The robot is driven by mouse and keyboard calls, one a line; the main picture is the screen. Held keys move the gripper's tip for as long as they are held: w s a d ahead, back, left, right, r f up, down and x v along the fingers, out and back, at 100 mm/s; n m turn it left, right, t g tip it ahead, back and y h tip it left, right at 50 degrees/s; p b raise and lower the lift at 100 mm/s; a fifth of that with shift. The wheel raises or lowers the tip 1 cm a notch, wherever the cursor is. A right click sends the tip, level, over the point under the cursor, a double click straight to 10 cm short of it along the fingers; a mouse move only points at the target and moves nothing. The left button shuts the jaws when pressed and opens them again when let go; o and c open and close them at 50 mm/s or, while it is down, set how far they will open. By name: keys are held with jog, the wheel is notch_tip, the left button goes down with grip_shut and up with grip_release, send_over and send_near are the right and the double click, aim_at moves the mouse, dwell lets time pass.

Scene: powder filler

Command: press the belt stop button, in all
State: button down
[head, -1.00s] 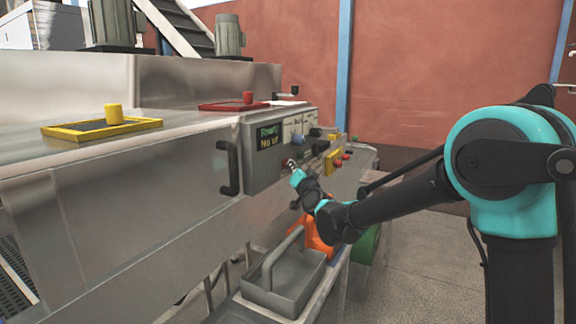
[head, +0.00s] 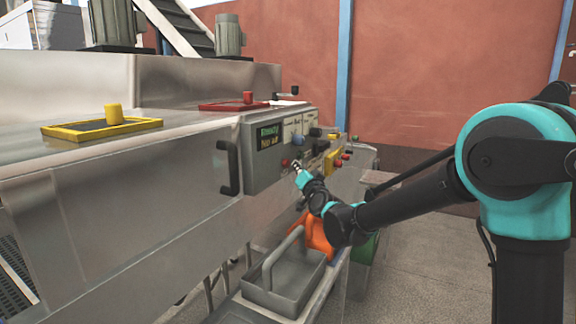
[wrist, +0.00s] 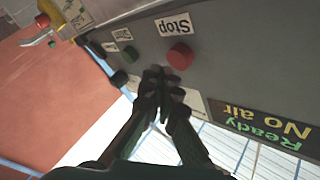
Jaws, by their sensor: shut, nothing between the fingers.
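A round red button (wrist: 180,54) beside a label reading "Stop" is on the grey control panel (wrist: 230,60) in the wrist view, where the panel appears upside down. The word "belt" is not readable on it. In the head view a red button (head: 285,163) shows low on the panel, just left of my gripper (head: 297,168). In the wrist view the fingertips of my gripper (wrist: 162,72) are together and empty, and appear just beside the red button. I cannot tell whether they touch the panel.
The display (head: 269,136) reads "Ready" and "No air". A black handle (head: 228,168) is left of the panel. A grey tray (head: 283,285) stands below.

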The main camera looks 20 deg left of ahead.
jog(key=shift+s+d, duration=0.2)
jog(key=shift+d, duration=2.25)
jog(key=s+d+f+g+h, duration=0.1)
jog(key=d+f+h, duration=0.1)
jog(key=d+f, duration=0.5)
jog(key=s+d+f+g+h, duration=0.1)
jog(key=d+f+g+h, duration=0.2)
jog(key=d, duration=0.8)
jog(key=s+d+f+h, duration=0.2)
jog(key=d+f, duration=0.4)
jog(key=d, duration=0.3)
jog(key=s+d+f+g+h, duration=0.2)
jog(key=s+d+f+g, duration=0.1)
jog(key=s+d+f, duration=0.5)
jog(key=s+d+f+g+h, duration=0.3)
jog(key=s+d+f, duration=0.5)
jog(key=s+d, duration=0.6)
jog(key=shift+s+d+m+g+h, duration=0.2)
jog(key=shift+s+m+g+h, duration=0.15)
jog(key=shift+s, duration=0.25)
